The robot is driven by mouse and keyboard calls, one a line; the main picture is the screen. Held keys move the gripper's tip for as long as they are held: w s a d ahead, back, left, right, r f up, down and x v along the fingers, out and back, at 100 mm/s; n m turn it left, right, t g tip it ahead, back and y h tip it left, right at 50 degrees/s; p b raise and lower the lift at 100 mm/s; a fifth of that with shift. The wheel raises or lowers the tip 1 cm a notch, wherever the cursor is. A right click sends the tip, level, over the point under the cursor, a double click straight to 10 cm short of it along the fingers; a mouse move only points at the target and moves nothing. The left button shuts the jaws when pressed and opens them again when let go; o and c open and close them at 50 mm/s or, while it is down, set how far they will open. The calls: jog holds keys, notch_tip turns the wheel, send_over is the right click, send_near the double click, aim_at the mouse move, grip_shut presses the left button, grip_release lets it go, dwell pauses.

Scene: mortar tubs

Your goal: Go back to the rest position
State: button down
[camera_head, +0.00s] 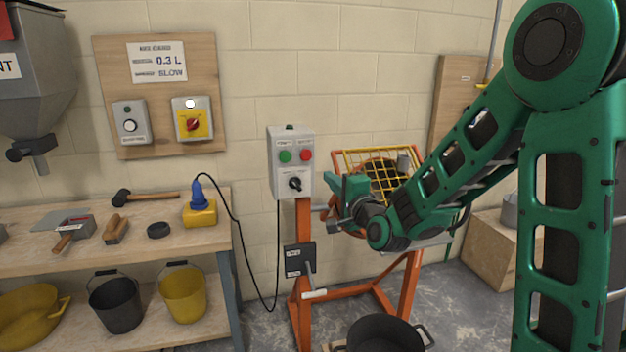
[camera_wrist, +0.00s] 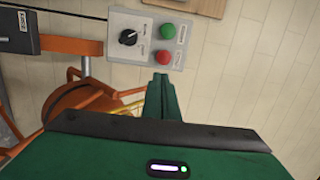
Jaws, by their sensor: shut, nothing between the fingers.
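My gripper (camera_head: 330,210) is in front of the orange mixer stand, just right of and below the grey control box (camera_head: 291,160). In the wrist view my gripper's fingers (camera_wrist: 161,82) are together and empty, pointing towards the box's edge by the red button (camera_wrist: 162,57). Whether they touch the box is not clear. The box carries a green button (camera_head: 285,156), a red button and a black rotary knob (camera_head: 295,183). My green arm reaches in from the right side of the head view.
The orange stand (camera_head: 304,230) bears a yellow grille (camera_head: 375,165) and a dark box with a lever (camera_head: 300,259). A black tub (camera_head: 385,335) stands below. A wooden bench (camera_head: 120,245) with tools is at left. A wooden crate (camera_head: 488,240) is behind my arm.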

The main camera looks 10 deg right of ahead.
jog(key=s+d+f+n+g+h, duration=0.2)
jog(key=s+d+f+n+g, duration=0.25)
jog(key=s+d, duration=0.4)
jog(key=s+d+f+n+g+h, duration=0.25)
jog(key=s+d+f+g, duration=0.35)
jog(key=s+d, duration=0.3)
jog(key=s+d+n+g+y, duration=0.1)
jog(key=s+g, duration=0.7)
jog(key=s, duration=1.9)
jog(key=shift+d+f+n, duration=0.2)
jog(key=shift+f+n, duration=0.2)
jog(key=shift+n, duration=0.3)
jog(key=shift+s+y, duration=0.1)
jog(key=shift+y, duration=0.15)
jog(key=shift+w+f, duration=0.25)
jog(key=shift+w, duration=0.4)
